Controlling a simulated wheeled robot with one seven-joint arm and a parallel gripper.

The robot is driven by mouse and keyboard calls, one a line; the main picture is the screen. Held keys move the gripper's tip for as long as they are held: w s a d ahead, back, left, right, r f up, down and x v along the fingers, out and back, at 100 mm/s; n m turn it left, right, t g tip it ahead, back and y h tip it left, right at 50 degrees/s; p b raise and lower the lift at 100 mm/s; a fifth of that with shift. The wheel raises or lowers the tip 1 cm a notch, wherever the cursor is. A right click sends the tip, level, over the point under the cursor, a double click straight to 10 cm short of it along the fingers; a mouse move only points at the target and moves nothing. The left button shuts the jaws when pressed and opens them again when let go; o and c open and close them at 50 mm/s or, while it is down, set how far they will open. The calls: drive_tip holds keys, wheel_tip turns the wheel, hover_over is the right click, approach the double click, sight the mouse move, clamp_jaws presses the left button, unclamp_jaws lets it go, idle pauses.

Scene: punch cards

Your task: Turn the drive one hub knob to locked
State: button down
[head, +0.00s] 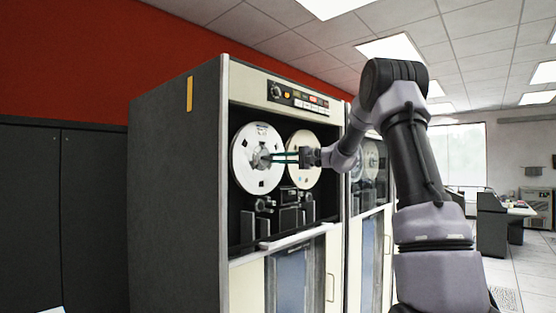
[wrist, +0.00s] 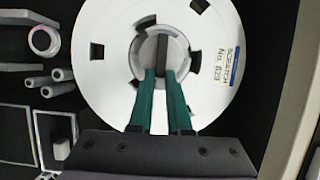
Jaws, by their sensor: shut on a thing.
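The left tape reel (head: 244,172) is a white disc on the front of the tape drive cabinet (head: 174,170). Its grey hub knob (head: 262,160) sits at its centre. In the wrist view the reel (wrist: 100,75) fills the middle, and the hub knob (wrist: 148,52) shows a dark upright bar across it. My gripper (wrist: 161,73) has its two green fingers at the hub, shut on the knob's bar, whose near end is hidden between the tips. In the head view my gripper (head: 269,158) reaches in from the right. I see no readable locked mark.
A second reel (head: 303,142) is just right, behind my fingers. A control panel (head: 297,97) with lit buttons is above. Guides and rollers (wrist: 43,42) lie left of the reel in the wrist view. The cabinet's pale frame (wrist: 300,125) rises close at the right.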

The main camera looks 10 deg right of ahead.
drive_tip(key=c, duration=0.9)
unclamp_jaws()
drive_tip(key=shift+o, duration=0.2)
drive_tip(key=shift+d, duration=0.1)
drive_tip(key=v, duration=1)
drive_tip(key=shift+d, duration=0.25)
drive_tip(key=shift+s, duration=0.15)
drive_tip(key=s+a+f+n+g+h, duration=0.1)
drive_tip(key=s+a+f+g+h, duration=0.15)
drive_tip(key=s+a, duration=0.4)
drive_tip(key=s+a+f+g+h, duration=0.2)
drive_tip(key=s+a+h, duration=0.15)
drive_tip(key=s, duration=0.55)
drive_tip(key=s+d+f+t+h, duration=0.1)
drive_tip(key=s+f+h, duration=0.2)
drive_tip(key=s, duration=0.7)
drive_tip(key=s+d+f+n+t+h, duration=0.1)
drive_tip(key=s+f+h, duration=0.3)
drive_tip(key=s, duration=0.6)
drive_tip(key=shift+s+d+f, duration=0.3)
drive_tip(key=shift+d+f, duration=0.1)
drive_tip(key=shift+d, duration=0.35)
